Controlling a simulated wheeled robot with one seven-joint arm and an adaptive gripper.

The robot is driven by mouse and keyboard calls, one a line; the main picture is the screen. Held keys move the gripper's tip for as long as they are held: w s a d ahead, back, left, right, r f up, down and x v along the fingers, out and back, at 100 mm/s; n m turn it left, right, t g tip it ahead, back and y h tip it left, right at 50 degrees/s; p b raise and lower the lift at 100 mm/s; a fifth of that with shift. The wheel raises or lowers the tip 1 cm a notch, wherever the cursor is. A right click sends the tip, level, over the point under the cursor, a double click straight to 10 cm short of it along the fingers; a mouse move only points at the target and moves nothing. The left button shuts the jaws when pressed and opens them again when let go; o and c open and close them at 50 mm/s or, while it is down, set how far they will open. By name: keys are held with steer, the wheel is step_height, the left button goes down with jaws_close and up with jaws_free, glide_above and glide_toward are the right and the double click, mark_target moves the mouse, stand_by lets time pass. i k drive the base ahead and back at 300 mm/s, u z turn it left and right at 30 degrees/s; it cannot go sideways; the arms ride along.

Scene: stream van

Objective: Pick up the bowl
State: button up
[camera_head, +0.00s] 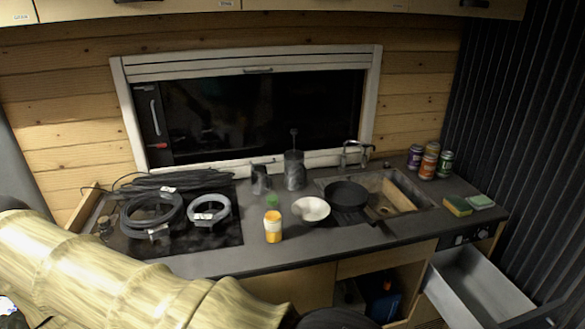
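A white bowl (311,208) sits upright on the dark countertop (265,257), near the middle of the picture. It looks empty. My arm crosses the lower left of the picture, below and to the left of the bowl. The arm's far end runs off the bottom edge, so my gripper cannot be made out and its fingers do not show. Nothing covers the bowl from this view.
A yellow-and-white jar (272,227) stands just left of the bowl, with a small green item (272,201) behind it. A black pan (346,194) is close on the right. Cable coils (152,214) lie left. An open drawer (478,287) juts out at lower right.

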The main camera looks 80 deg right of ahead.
mark_target(310, 211)
steer(key=i, duration=0.85)
steer(key=z, duration=1.75)
